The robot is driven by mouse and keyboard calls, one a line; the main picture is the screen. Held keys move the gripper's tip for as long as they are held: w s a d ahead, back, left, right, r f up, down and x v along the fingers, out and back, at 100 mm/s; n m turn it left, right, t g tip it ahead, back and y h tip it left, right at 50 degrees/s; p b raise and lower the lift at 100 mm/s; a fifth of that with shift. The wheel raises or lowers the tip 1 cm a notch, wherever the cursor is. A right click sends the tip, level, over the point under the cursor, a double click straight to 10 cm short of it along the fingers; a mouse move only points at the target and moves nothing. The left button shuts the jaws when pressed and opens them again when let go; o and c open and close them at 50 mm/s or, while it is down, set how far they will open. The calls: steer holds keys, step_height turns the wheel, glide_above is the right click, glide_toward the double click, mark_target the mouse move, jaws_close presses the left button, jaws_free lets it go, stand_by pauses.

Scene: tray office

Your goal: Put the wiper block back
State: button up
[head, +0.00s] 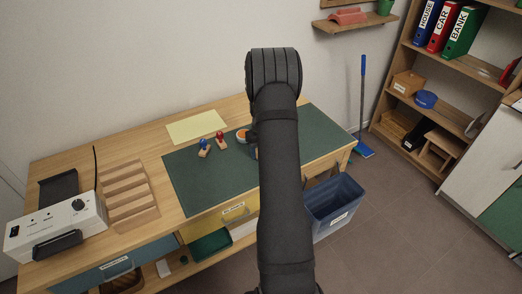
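I cannot pick out the wiper block for certain. A blue-handled stamp-like piece (204,148) and a red-handled one (220,138) stand on the green desk mat (190,180). A round orange-and-white item (242,136) sits at the mat's back edge, beside my arm. A bit of something blue shows at the arm's left edge and is mostly hidden. A slotted wooden rack (130,218) lies left of the mat; its slots look empty. My dark arm rises through the middle of the picture and covers part of the mat. My gripper does not show.
A white device (55,230) stands at the desk's left end. A yellow sheet (197,127) lies behind the mat. A blue bin (335,207) stands on the floor by the desk's right end. A wall shelf (355,22) holds a red item. A bookcase (440,112) stands at right.

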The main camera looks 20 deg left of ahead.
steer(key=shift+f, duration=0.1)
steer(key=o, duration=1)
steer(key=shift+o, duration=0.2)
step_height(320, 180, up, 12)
